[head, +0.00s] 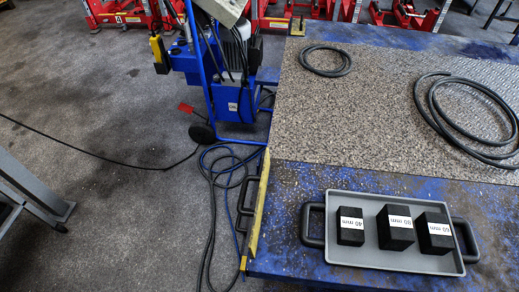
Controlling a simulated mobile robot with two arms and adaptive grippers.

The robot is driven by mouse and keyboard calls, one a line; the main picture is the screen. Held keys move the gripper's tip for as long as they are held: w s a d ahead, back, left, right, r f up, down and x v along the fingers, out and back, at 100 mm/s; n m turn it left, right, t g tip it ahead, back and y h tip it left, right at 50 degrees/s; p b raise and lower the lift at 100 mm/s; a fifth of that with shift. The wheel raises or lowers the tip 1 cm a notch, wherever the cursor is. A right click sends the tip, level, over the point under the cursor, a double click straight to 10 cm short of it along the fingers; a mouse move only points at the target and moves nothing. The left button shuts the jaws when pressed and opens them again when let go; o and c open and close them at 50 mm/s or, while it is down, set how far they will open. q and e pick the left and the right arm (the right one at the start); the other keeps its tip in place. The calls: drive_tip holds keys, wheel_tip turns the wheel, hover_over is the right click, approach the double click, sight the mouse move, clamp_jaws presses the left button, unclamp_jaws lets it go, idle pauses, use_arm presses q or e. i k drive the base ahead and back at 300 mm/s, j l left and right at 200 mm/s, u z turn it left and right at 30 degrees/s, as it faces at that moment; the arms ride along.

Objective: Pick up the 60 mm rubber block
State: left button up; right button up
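Three black rubber blocks with white labels stand in a grey tray (398,261) on the blue platform. The right block (435,239) has a label that seems to read 60 mm. The middle block (396,236) looks the tallest; its label is hard to read, perhaps 80 mm. The left block (350,234) is the smallest, with a label like 40 mm. The blocks stand apart from the tray's walls, and the right and middle ones are close together. Neither of my grippers is in view.
The tray has black handles (313,225) at both ends. Black hose coils (326,60) lie on the platform's speckled surface (350,115). A blue pump unit (232,85) stands left of the platform, with cables (208,200) on the floor. Red jacks (125,12) line the back.

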sight(435, 236)
drive_tip(key=j+z, duration=0.4)
drive_tip(key=j, duration=0.15)
drive_tip(key=j+z, duration=0.4)
drive_tip(key=j, duration=0.15)
drive_tip(key=k+j+z, duration=0.2)
drive_tip(key=j+z, duration=0.2)
drive_tip(key=j, duration=0.1)
